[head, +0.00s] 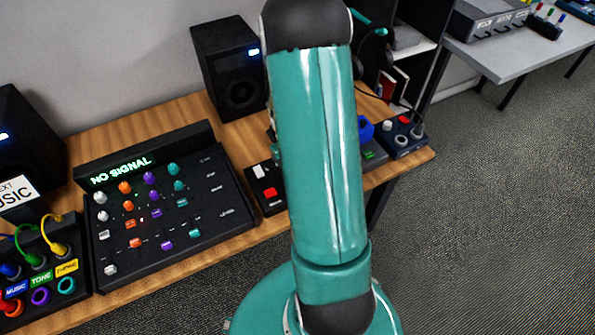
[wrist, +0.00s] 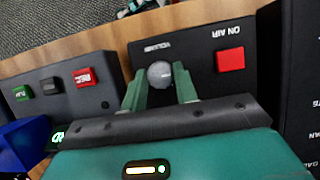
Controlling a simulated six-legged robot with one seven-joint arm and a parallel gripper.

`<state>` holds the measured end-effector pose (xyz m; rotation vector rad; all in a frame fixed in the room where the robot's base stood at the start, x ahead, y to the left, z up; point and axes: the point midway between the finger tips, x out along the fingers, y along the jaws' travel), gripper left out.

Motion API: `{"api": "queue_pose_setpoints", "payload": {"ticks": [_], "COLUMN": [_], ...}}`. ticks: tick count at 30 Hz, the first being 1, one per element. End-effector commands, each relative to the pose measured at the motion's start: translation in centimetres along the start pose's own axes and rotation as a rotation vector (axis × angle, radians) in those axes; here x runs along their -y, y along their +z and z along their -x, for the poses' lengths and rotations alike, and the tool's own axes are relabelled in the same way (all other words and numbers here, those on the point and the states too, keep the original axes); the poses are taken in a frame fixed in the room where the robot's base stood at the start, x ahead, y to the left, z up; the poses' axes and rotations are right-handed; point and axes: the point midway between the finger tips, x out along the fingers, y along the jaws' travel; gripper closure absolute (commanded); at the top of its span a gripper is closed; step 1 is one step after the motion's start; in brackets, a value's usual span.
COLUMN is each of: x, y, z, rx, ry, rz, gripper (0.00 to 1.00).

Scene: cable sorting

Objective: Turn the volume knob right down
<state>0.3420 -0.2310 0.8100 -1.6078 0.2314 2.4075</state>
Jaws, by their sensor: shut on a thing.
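The volume knob (wrist: 160,74) is a round grey-white knob on a black box (wrist: 205,82), which appears upside down in the wrist view with VOLUME printed beside the knob. My gripper (wrist: 160,82) has one green finger on each side of the knob and is shut on it. A light mark shows on the knob's face, pointing to the right in that view. A red ON AIR button (wrist: 230,60) sits on the same box. In the head view, part of this box (head: 275,207) shows left of my arm; the knob and gripper are hidden behind the arm.
A black mixer (head: 225,218) with coloured knobs and a NO SIGNAL display stands left of the box. A speaker (head: 226,70) stands behind. A box with green, black and red switches (wrist: 60,88) and a blue object (wrist: 25,143) are close by in the wrist view.

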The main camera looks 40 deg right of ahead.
Motion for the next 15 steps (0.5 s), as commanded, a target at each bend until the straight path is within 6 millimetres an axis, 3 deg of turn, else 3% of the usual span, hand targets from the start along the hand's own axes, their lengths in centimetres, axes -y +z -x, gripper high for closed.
{"api": "queue_pose_setpoints", "payload": {"ticks": [14,15], "x": [-0.02,-0.02], "y": [-0.05,-0.05], "z": [0.01,0.01], "rx": [-0.002,-0.002], "ry": [0.007,0.007], "rz": [0.015,0.015], "gripper": [0.93,0.65]}}
